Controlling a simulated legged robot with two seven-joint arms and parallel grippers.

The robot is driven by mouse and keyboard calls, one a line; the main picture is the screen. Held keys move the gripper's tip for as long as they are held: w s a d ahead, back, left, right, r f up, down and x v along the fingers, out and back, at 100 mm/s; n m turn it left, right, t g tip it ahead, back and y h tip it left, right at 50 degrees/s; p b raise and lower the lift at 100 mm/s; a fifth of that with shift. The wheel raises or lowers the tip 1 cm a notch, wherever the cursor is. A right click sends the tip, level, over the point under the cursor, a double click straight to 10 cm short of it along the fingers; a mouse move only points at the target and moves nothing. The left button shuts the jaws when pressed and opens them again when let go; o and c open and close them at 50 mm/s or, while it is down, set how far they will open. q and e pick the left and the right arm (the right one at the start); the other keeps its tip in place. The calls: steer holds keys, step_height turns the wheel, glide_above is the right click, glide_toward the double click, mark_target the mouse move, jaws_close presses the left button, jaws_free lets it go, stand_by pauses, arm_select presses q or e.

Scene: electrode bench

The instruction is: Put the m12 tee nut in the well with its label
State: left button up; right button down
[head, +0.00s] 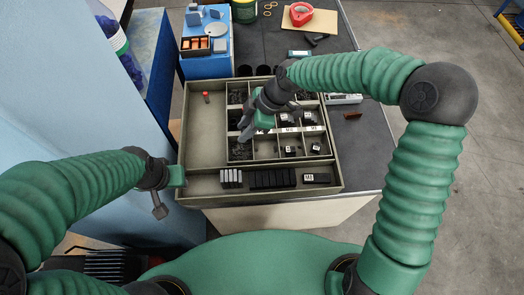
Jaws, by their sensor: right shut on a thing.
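My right gripper (252,129) is over the left part of the divided section of the tray (208,135). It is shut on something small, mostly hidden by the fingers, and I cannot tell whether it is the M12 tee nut. The wells (265,148) hold small dark parts, and several carry white labels (312,128) too small to read surely. The lower left well (239,151) holds dark pieces; the lower middle one looks empty. My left gripper (167,194) is at the tray's left front edge, and its jaw state is unclear.
The tray's front channel holds grey blocks (231,178), black blocks (272,179) and a labelled black block (316,178). A small red-tipped item (206,97) lies in the bare left compartment. A blue stand (207,67), red tape dispenser (300,14) and brown piece (352,115) are outside.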

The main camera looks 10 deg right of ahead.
glide_above(258, 153)
steer(key=d, duration=0.2)
steer(key=f, duration=0.1)
step_height(258, 153, down, 9)
steer(key=shift+s+a+r+b, duration=0.1)
steer(key=shift+s+r+b, duration=0.05)
steer(key=shift+b, duration=0.55)
arm_select(q)
steer(key=shift+d+f, duration=0.35)
steer(key=shift+f, duration=0.5)
arm_select(e)
steer(key=shift+d, duration=0.3)
steer(key=c, duration=1.4)
jaws_free()
arm_select(q)
steer(key=shift+a, duration=0.1)
arm_select(e)
steer(key=shift+o, duration=0.4)
steer(key=shift+a, duration=0.1)
arm_select(q)
steer(key=shift+a, duration=0.1)
arm_select(e)
steer(key=shift+a, duration=0.1)
